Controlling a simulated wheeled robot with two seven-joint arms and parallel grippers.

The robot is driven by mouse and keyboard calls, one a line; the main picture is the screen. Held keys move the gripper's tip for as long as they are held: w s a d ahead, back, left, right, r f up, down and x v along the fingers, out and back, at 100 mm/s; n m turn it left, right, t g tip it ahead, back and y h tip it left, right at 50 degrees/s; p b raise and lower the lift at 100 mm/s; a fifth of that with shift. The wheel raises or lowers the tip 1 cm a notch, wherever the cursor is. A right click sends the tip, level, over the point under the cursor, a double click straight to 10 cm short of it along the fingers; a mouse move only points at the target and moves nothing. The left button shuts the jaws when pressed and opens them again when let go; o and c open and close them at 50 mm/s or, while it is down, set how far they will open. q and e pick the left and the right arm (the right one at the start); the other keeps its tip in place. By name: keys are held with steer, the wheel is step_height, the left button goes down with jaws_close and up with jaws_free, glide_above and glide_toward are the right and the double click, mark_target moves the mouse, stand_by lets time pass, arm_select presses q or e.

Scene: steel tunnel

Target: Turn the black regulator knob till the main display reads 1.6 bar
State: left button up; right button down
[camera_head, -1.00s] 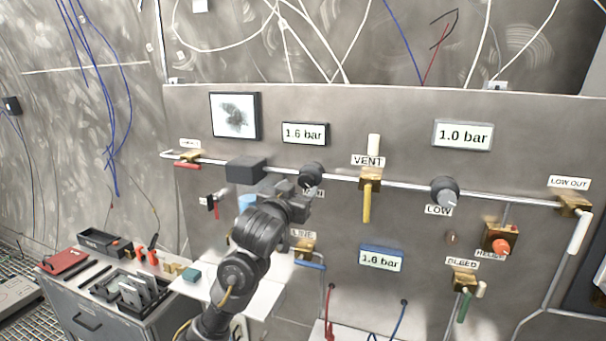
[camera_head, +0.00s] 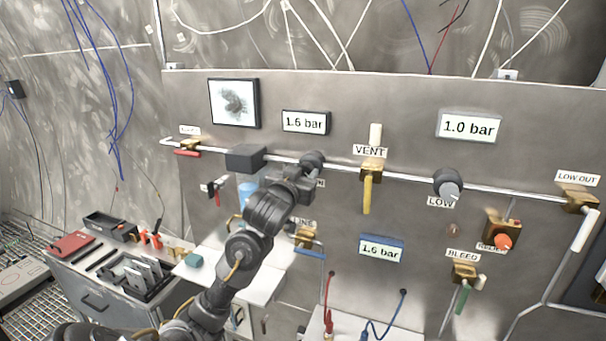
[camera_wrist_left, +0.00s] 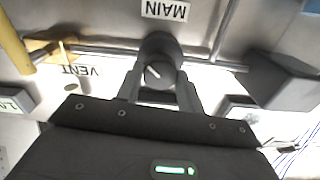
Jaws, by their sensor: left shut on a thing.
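The black regulator knob (camera_head: 313,158) sits on the pipe, under the upper left display (camera_head: 304,122), which reads 1.6 bar. In the left wrist view the knob (camera_wrist_left: 160,62) has a white pointer mark and stands beside the upside-down MAIN label (camera_wrist_left: 165,10). My left gripper (camera_head: 306,176) is at the knob, and in the left wrist view its fingers (camera_wrist_left: 160,83) are on both sides of it, shut on it. In the head view the gripper hides part of the knob and most of its label. My right gripper is not in view.
A yellow VENT lever (camera_head: 367,193) hangs right of the knob, and a dark box (camera_head: 245,158) sits on the pipe to its left. The LOW knob (camera_head: 447,184) is further right, under a 1.0 bar display (camera_head: 468,127). A lower display (camera_head: 381,249) reads 1.6 bar.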

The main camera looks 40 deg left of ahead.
arm_select(q)
steer(key=shift+m, duration=0.5)
steer(key=shift+c, duration=0.2)
steer(key=o, duration=1)
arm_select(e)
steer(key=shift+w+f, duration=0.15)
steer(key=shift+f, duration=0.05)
